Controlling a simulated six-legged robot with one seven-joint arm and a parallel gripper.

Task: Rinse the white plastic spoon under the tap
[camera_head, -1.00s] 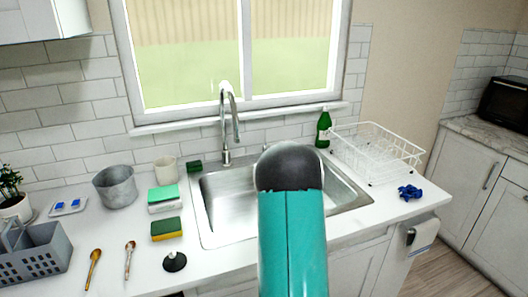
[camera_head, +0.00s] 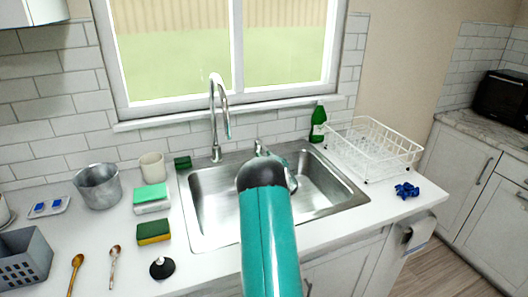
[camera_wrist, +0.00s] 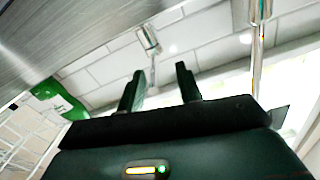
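The chrome tap (camera_head: 218,115) rises behind the steel sink (camera_head: 215,205), and its upright also shows at the right of the wrist view (camera_wrist: 259,40). A small chrome fitting (camera_head: 260,148), which looks like the tap lever, stands right of the tap; it also shows in the wrist view (camera_wrist: 148,40). My gripper (camera_wrist: 158,80) is open, its two black fingers apart with the fitting beyond them and no held object visible. In the head view my teal arm mostly hides the gripper over the sink. I cannot make out a white plastic spoon in either view.
Left of the sink are two brown spoons (camera_head: 75,275) (camera_head: 113,265), sponges (camera_head: 153,232), a black plunger-like item (camera_head: 162,268), a metal pot (camera_head: 98,186) and a grey basket (camera_head: 22,258). A green bottle (camera_head: 318,122) and white rack (camera_head: 372,148) stand right.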

